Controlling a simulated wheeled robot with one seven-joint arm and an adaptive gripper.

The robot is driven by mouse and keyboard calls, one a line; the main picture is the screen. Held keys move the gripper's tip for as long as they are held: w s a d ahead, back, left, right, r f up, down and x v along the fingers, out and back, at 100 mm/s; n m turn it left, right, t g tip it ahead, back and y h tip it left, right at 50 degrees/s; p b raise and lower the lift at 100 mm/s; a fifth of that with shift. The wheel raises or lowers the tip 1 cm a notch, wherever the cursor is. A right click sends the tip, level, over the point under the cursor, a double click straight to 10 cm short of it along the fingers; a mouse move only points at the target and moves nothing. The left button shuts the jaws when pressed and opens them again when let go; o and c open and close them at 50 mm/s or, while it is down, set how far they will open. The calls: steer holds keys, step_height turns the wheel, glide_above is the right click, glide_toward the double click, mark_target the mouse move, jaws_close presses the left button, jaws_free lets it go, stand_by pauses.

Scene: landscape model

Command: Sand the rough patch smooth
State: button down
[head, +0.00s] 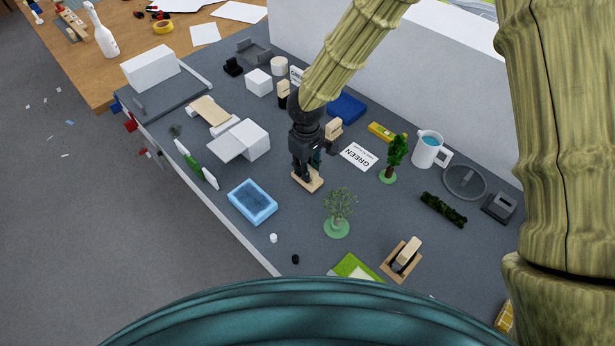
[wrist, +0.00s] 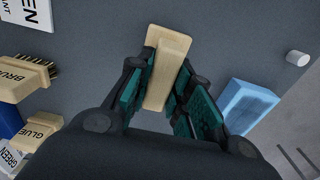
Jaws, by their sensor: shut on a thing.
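My gripper (head: 306,172) points down over the middle of the dark grey bench. In the wrist view its teal-lined fingers (wrist: 166,95) are shut on the sides of a pale wooden block (wrist: 165,62) with a raised grip. The block's base (head: 312,184) shows below the fingers in the head view, at or just above the bench top; I cannot tell whether it touches. Its underside is hidden. I cannot make out a rough patch in either view.
A blue tray (head: 252,203) and a small tree (head: 338,215) stand nearby. A white "GREEN" card (head: 359,155), a dark green tree (head: 394,155) and a mug (head: 429,148) are to the right.

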steer(key=shift+w+r+p, duration=0.35)
steer(key=shift+r+p, duration=0.05)
steer(key=shift+s+r+p, duration=0.2)
steer(key=shift+r+p, duration=0.35)
steer(key=shift+r, duration=0.35)
steer(key=shift+w+r+p, duration=0.1)
steer(key=shift+r+p, duration=0.9)
steer(key=shift+r, duration=0.3)
